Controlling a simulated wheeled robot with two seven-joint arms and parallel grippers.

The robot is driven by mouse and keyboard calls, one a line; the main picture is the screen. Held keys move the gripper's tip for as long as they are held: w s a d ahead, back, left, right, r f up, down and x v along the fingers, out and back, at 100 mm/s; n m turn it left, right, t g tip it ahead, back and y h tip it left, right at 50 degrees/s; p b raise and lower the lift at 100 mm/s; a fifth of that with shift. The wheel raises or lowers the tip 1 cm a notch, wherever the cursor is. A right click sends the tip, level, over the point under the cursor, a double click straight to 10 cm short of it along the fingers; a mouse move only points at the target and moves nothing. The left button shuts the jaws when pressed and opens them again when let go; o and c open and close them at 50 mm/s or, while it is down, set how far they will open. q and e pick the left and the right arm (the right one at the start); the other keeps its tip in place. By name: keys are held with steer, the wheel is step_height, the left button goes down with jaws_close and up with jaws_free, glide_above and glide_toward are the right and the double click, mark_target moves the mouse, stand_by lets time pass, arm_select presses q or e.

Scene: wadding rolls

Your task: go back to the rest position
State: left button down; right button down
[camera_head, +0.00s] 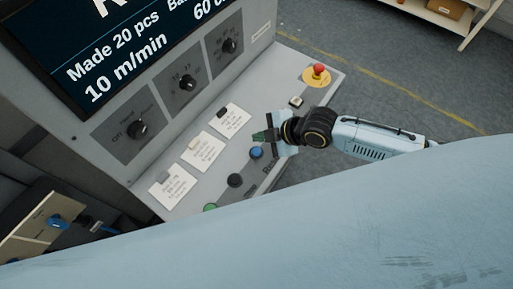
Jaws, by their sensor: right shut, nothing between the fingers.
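My right gripper (262,135) is over the sloped grey control panel (318,97), close to the blue push button (256,152). It is shut and empty. Whether its tips touch the panel, I cannot tell. My right arm comes in from the right, above a large pale blue surface that fills the bottom of the view. My left gripper is not in view.
The panel also bears a red emergency button (318,70) on yellow, a black button (235,180), a green button (210,207) and white label cards. Three knobs and a dark screen (110,55) stand behind. Open floor (390,75) lies at the upper right, with a shelf beyond.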

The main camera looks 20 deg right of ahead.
stand_by(0.6)
steer(key=s+a+r+m+h, duration=0.1)
steer(key=s+a+r+m, duration=0.3)
steer(key=s+m, duration=0.25)
steer(key=s+d+r+m+g+h, duration=0.1)
steer(key=s+d+m+g+h, duration=0.35)
steer(key=s+d+m, duration=0.8)
step_height(320, 180, down, 35)
steer(key=s+n+h+b, duration=0.1)
steer(key=s+n+b, duration=0.1)
steer(key=b, duration=0.8)
steer(key=s+d+f+b, duration=0.2)
steer(key=s+f+b, duration=0.1)
steer(key=s+f, duration=0.5)
steer(key=s+d+f+b, duration=0.1)
steer(key=s+f+b, duration=0.3)
steer(key=f, duration=0.9)
steer(key=s, duration=0.3)
steer(key=shift+s+d, duration=0.35)
steer(key=shift+s, duration=0.05)
